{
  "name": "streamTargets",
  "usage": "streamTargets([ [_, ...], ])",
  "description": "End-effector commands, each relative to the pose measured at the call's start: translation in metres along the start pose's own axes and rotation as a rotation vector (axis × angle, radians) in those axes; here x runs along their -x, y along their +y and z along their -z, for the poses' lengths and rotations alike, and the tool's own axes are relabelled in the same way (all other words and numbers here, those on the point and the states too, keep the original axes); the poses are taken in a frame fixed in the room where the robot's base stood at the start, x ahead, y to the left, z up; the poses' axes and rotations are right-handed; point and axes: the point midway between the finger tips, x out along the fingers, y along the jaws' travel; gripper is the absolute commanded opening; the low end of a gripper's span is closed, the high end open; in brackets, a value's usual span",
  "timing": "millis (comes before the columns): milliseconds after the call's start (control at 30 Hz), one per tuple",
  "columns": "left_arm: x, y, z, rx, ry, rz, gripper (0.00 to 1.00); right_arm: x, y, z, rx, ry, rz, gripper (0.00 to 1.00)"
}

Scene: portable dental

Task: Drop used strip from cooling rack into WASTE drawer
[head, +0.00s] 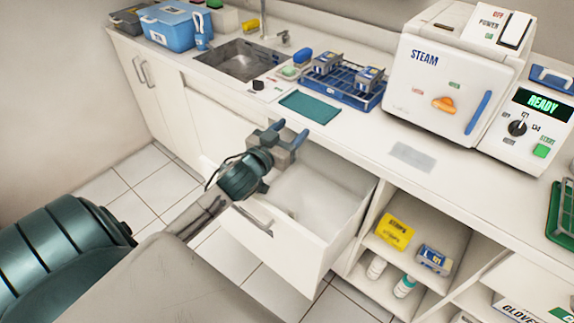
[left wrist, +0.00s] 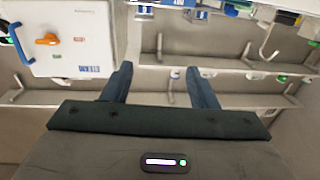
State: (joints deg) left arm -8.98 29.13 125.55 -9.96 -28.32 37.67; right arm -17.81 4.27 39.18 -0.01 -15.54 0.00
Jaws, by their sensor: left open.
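My left gripper (head: 289,132) is open above the back part of a pulled-out white drawer (head: 345,225), near the counter's front edge. In the left wrist view its two blue fingers (left wrist: 161,82) stand apart with nothing between them. The drawer looks mostly empty; a faint small mark on its floor is too unclear to name. No WASTE label is readable on it. The blue wire cooling rack (head: 343,91) stands on the counter with two grey-blue blocks on it. I cannot make out a used strip. My right gripper is not in view.
A teal mat (head: 309,107) lies before the rack, and a sink (head: 243,60) is left of it. A white STEAM machine (head: 440,85) stands right, its panel reading READY. Open shelves (head: 425,225) with small boxes and bottles are right of the drawer.

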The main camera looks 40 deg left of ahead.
Motion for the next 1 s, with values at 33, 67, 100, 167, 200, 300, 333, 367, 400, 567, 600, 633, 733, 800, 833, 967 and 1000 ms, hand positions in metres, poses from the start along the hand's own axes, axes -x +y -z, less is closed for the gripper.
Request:
streamTargets([
  [33,0.012,0.008,-0.002,0.001,0.000,-0.002,0.53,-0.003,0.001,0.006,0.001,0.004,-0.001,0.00],
  [67,0.018,0.012,-0.001,0.002,0.001,-0.002,0.53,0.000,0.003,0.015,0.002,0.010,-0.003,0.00],
  [100,0.027,0.017,0.000,0.003,0.001,-0.002,0.53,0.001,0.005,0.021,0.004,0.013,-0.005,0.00],
  [167,0.040,0.025,0.001,0.004,0.001,-0.002,0.53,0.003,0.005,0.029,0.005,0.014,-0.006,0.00],
  [200,0.048,0.030,0.003,0.004,0.002,-0.001,0.53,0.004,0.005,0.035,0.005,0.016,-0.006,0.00],
  [300,0.069,0.043,0.005,0.006,0.001,0.000,0.53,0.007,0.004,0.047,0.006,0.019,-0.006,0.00],
  [333,0.075,0.046,0.006,0.006,0.001,0.000,0.53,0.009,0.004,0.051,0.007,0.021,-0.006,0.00],
  [367,0.081,0.050,0.006,0.007,0.001,0.000,0.53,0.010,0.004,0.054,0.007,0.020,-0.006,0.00],
  [400,0.088,0.054,0.007,0.007,0.000,0.001,0.53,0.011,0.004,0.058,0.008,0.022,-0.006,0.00],
  [567,0.104,0.065,0.012,0.004,0.000,0.000,0.53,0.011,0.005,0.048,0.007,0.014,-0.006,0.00],
  [600,0.107,0.066,0.013,0.003,0.000,0.000,0.53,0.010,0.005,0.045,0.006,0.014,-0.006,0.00],
  [633,0.108,0.067,0.013,0.003,0.000,0.000,0.53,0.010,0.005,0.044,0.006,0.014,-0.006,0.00],
  [733,0.112,0.069,0.013,0.001,0.001,0.001,0.53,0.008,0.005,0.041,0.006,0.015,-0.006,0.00],
  [800,0.113,0.070,0.013,0.000,0.002,0.001,0.53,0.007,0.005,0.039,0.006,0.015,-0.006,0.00],
  [833,0.113,0.070,0.013,0.000,0.002,0.000,0.53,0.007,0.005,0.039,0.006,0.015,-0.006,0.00],
  [967,0.113,0.070,0.013,-0.001,0.002,0.000,0.53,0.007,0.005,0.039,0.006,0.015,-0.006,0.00],
  [1000,0.113,0.070,0.013,-0.001,0.002,0.000,0.53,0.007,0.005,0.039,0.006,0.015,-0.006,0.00],
])
